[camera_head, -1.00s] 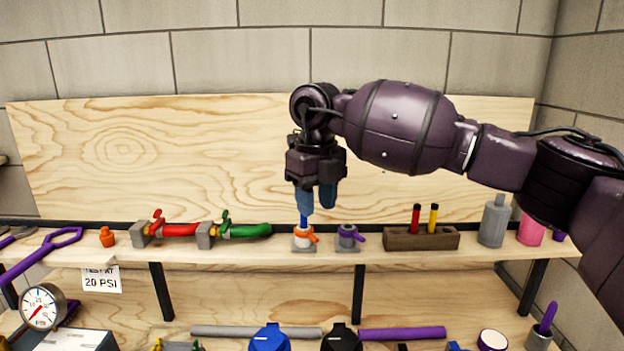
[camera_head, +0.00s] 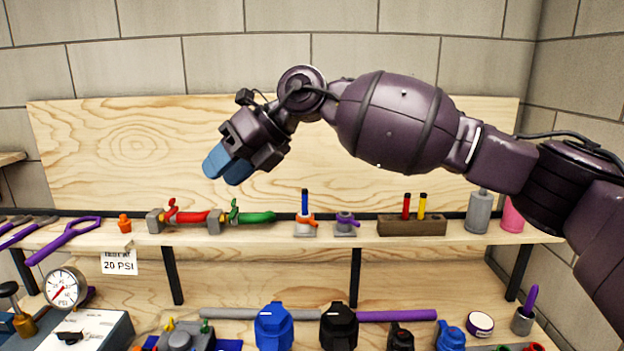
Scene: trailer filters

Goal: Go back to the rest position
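My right gripper (camera_head: 228,166), with blue fingertips, hangs tilted down and to the left in front of the plywood back board. It is above the shelf and clear of everything on it. Its two fingers look close together from this angle, and I cannot tell whether there is a gap; nothing shows in them. A blue stick (camera_head: 305,202) stands upright in the holder with the orange handle (camera_head: 305,228) on the shelf, apart from the gripper. My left gripper is not in view.
The upper shelf (camera_head: 480,238) carries red and green hoses (camera_head: 245,218), a purple-handled holder (camera_head: 345,222), a wooden block (camera_head: 412,228) with red and yellow sticks, and a grey bottle (camera_head: 478,212). A gauge (camera_head: 65,288) and several caps are below. Space above the shelf's left half is free.

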